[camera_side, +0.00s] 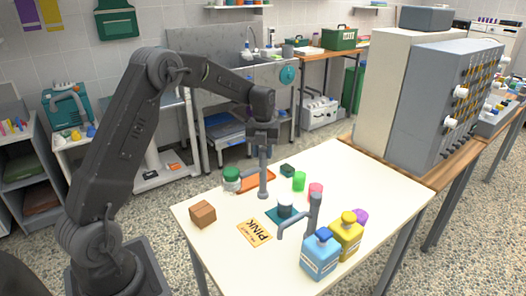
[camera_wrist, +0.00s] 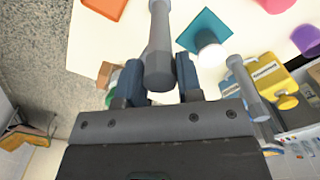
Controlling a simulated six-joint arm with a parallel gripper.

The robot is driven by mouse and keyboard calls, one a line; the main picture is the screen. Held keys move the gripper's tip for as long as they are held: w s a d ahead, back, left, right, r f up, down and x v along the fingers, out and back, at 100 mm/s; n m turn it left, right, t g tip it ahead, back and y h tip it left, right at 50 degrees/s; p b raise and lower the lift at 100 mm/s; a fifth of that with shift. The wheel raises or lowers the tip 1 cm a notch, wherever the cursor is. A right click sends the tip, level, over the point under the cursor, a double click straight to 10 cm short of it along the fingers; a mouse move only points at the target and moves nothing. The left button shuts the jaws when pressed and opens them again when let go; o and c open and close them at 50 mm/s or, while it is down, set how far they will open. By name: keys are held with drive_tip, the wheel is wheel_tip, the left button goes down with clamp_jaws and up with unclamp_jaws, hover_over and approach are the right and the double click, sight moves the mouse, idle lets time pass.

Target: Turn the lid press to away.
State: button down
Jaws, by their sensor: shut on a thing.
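My gripper (camera_side: 263,143) is shut on a grey rod (camera_side: 263,180), which hangs upright below it with its thicker lower end close to the table. I cannot tell whether it touches the table. In the wrist view the rod (camera_wrist: 159,45) sits between the two blue-grey fingers (camera_wrist: 158,82). A grey post with a side arm (camera_side: 314,216), seemingly the lid press, stands at the table's near side. Its arm points left and toward the side camera. The post also shows at the right of the wrist view (camera_wrist: 247,85). My gripper is apart from it.
A white jar (camera_side: 285,209) stands on a teal mat (camera_side: 273,216) between rod and post. Blue (camera_side: 320,258) and yellow (camera_side: 346,238) bottles crowd the post's near side. A green-lidded jar (camera_side: 232,183), orange tray (camera_side: 262,181) and brown box (camera_side: 203,216) lie left.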

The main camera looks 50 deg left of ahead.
idle(0.3)
drive_tip(key=c, duration=0.8)
unclamp_jaws()
wheel_tip(320, 180, up, 14)
drive_tip(key=shift+f, duration=0.1)
